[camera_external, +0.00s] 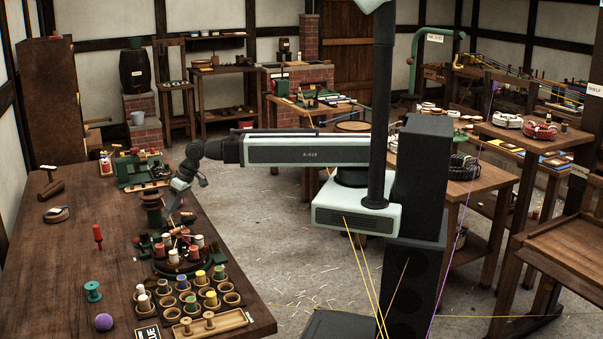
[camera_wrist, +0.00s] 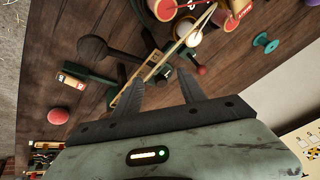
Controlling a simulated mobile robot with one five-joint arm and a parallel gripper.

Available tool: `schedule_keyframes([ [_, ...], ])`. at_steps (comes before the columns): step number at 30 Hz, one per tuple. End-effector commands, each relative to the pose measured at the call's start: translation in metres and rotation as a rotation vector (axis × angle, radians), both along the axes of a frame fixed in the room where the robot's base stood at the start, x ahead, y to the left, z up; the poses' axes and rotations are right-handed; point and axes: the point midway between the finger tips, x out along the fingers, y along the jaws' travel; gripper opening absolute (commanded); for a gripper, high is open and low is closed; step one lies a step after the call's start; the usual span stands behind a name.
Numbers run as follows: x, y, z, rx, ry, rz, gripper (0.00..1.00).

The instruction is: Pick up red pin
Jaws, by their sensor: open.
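A red pin (camera_external: 97,235) stands upright on the wooden table, left of the round dark rack of bobbins, in the external view. My gripper (camera_external: 174,212) is to the right of the pin, pointing down just above the rack. In the wrist view my gripper (camera_wrist: 161,88) has its two dark fingers spread apart, with a gap between them. A small dark red knob (camera_wrist: 202,71) lies just beyond the right finger there; I cannot tell whether it is the red pin. Nothing is clearly held.
The round rack (camera_external: 160,267) carries several bobbins. A green machine (camera_external: 135,170) stands farther back. The table around the pin is clear.

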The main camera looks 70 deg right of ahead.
Motion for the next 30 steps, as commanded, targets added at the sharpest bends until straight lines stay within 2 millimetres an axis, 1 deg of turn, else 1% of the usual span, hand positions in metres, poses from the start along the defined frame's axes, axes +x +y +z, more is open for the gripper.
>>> schedule_keyframes([
  [1, 0.018, 0.043, -0.016, 0.045, -0.07, 0.035, 0.48],
  [3, 0.05, 0.08, -0.028, 0.092, -0.186, 0.074, 0.48],
  [4, 0.063, 0.09, -0.032, 0.102, -0.231, 0.089, 0.48],
  [5, 0.077, 0.098, -0.037, 0.11, -0.278, 0.104, 0.48],
  [6, 0.097, 0.107, -0.043, 0.114, -0.341, 0.125, 0.48],
  [7, 0.111, 0.112, -0.048, 0.114, -0.389, 0.14, 0.48],
  [8, 0.126, 0.116, -0.052, 0.11, -0.435, 0.153, 0.48],
  [9, 0.144, 0.12, -0.056, 0.104, -0.497, 0.17, 0.48],
  [12, 0.183, 0.126, -0.063, 0.081, -0.631, 0.201, 0.48],
  [13, 0.192, 0.127, -0.063, 0.075, -0.663, 0.208, 0.48],
  [15, 0.207, 0.128, -0.062, 0.06, -0.721, 0.219, 0.48],
  [16, 0.211, 0.128, -0.06, 0.055, -0.739, 0.221, 0.48],
  [18, 0.215, 0.128, -0.057, 0.048, -0.762, 0.226, 0.48],
  [21, 0.216, 0.128, -0.053, 0.046, -0.77, 0.228, 0.48],
  [23, 0.219, 0.129, -0.054, 0.047, -0.769, 0.227, 0.48],
  [28, 0.237, 0.138, -0.064, 0.046, -0.767, 0.227, 0.48],
  [30, 0.238, 0.139, -0.063, 0.046, -0.767, 0.227, 0.48],
])
